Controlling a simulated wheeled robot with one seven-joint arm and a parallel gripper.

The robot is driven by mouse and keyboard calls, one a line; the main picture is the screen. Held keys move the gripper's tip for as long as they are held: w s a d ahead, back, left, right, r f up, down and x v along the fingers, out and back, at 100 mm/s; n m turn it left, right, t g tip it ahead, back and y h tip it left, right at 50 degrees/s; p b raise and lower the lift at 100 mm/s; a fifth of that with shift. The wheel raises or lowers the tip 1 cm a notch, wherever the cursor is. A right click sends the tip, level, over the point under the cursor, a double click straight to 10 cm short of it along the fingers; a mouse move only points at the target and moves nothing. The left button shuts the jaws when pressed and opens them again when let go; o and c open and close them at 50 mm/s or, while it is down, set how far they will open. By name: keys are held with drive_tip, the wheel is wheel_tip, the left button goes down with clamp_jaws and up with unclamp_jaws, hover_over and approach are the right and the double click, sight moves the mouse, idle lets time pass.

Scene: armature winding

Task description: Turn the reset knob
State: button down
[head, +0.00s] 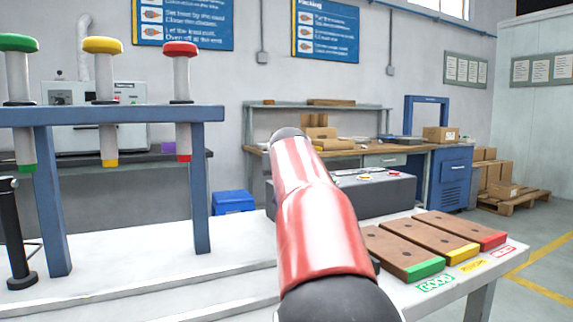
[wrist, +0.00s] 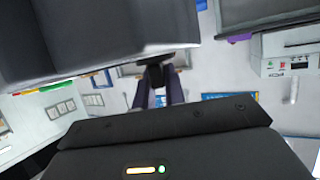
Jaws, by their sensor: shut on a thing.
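A dark grey box (head: 385,192) stands on the white bench, partly hidden behind my red and white arm. Its top carries small yellow and red parts. In the wrist view the box (wrist: 80,35) fills the upper left, close to my gripper. My gripper (wrist: 160,84) shows there with its two fingers closed on a small dark knob (wrist: 157,60) by the box; this looks like the reset knob. The knob's face and any marking cannot be made out. In the head view my arm hides the gripper and the knob.
A blue stand (head: 120,115) with green, yellow and red capped plungers is at the left. Brown boards (head: 400,250) with green, yellow and red ends lie at the bench's right. A black post (head: 15,235) stands at the left edge. The white bench (head: 235,270) is clear between.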

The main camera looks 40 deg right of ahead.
drive_tip(key=m+g+h, duration=0.2)
drive_tip(key=shift+w+a+m+b, duration=0.1)
drive_tip(key=shift+w+m+b, duration=0.05)
drive_tip(key=shift+m+b, duration=0.2)
drive_tip(key=shift+m+g+h+b, duration=0.3)
drive_tip(key=shift+m+g+h, duration=0.8)
drive_tip(key=shift+m+g, duration=0.5)
drive_tip(key=shift+g, duration=0.3)
drive_tip(key=c, duration=1.5)
unclamp_jaws()
drive_tip(key=shift+o, duration=0.2)
drive_tip(key=shift+s, duration=0.2)
